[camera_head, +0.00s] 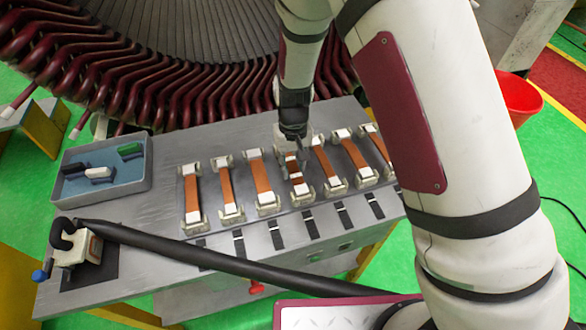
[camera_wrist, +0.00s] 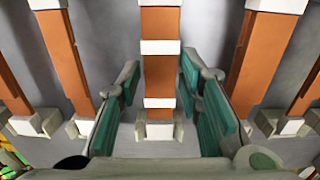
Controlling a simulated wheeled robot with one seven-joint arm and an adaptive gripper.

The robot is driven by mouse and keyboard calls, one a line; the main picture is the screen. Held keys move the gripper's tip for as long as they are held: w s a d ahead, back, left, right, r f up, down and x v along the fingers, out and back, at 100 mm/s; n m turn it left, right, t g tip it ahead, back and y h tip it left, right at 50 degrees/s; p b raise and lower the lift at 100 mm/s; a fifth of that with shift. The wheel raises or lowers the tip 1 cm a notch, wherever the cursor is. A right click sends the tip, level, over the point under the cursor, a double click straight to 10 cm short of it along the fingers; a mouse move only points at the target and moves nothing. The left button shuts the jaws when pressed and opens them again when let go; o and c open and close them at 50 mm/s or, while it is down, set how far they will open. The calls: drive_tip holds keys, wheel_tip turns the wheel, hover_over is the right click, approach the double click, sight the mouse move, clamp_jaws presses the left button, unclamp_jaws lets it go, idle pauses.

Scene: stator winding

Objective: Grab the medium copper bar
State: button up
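Several copper bars with white end bands lie side by side in pale holders on the grey workbench. The middle copper bar (camera_head: 296,180) is under my gripper (camera_head: 297,156) in the head view, which partly hides it. In the wrist view this bar (camera_wrist: 160,95) runs between the two green-padded fingers of my gripper (camera_wrist: 160,84). The fingers are open, one on each side of the bar, with gaps showing, so they do not hold it.
Neighbouring bars (camera_head: 262,180) (camera_head: 328,162) lie close on both sides. A grey tray (camera_head: 148,185) with small blocks is at the left of the workbench (camera_head: 150,240). A black rod (camera_head: 190,253) crosses the front. The large coil-wound stator (camera_head: 180,80) stands behind.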

clamp_jaws()
drive_tip(key=shift+r, duration=0.1)
